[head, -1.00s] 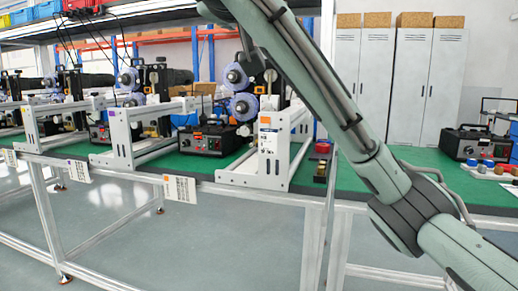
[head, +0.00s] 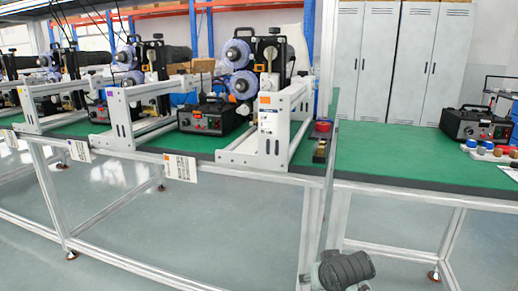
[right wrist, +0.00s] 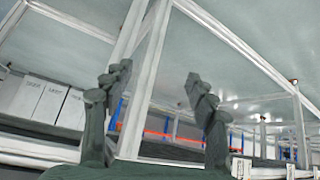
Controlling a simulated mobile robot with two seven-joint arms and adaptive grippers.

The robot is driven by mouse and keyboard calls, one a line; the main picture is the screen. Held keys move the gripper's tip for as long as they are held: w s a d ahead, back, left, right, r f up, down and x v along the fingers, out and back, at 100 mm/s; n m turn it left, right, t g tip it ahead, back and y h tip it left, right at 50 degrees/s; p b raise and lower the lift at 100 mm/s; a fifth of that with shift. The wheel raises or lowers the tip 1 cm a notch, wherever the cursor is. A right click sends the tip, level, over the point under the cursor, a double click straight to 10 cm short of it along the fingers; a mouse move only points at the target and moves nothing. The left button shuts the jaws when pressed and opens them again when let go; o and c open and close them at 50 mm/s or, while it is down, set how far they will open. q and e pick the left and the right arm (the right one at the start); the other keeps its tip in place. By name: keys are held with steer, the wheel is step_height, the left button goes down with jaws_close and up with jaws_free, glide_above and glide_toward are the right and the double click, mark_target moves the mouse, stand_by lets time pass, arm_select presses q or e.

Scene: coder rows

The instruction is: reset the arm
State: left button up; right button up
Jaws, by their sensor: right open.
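My right gripper shows in the right wrist view (right wrist: 157,85), with its two dark fingers wide apart and nothing between them. Behind the fingers are pale metal table legs and the floor. In the head view, only a small grey-green part of my right arm (head: 343,270) shows at the bottom edge, below the table's front edge. The right gripper itself is not visible in the head view. My left arm and left gripper are in neither view.
A green-topped table (head: 400,158) on metal legs runs across the head view. It holds several white frames with coder machines (head: 268,125), a black box (head: 210,118) and another black box (head: 476,124) at right. Grey lockers (head: 400,60) stand behind.

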arm_select(q)
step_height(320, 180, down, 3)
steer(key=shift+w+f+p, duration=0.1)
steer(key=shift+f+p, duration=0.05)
steer(key=shift+p, duration=0.35)
arm_select(e)
steer(key=s+d+f+g, duration=0.1)
steer(key=s+d+f, duration=0.3)
steer(key=s+f, duration=0.3)
steer(key=s+d+f+g, duration=0.2)
steer(key=s+d+f, duration=0.2)
steer(key=s+f, duration=0.3)
steer(key=s+d+f+n+g+h, duration=0.1)
steer(key=s+d+f, duration=0.3)
steer(key=s, duration=0.9)
step_height(320, 180, down, 3)
steer(key=shift+s+g, duration=0.25)
steer(key=shift+g, duration=0.25)
steer(key=shift+d, duration=0.1)
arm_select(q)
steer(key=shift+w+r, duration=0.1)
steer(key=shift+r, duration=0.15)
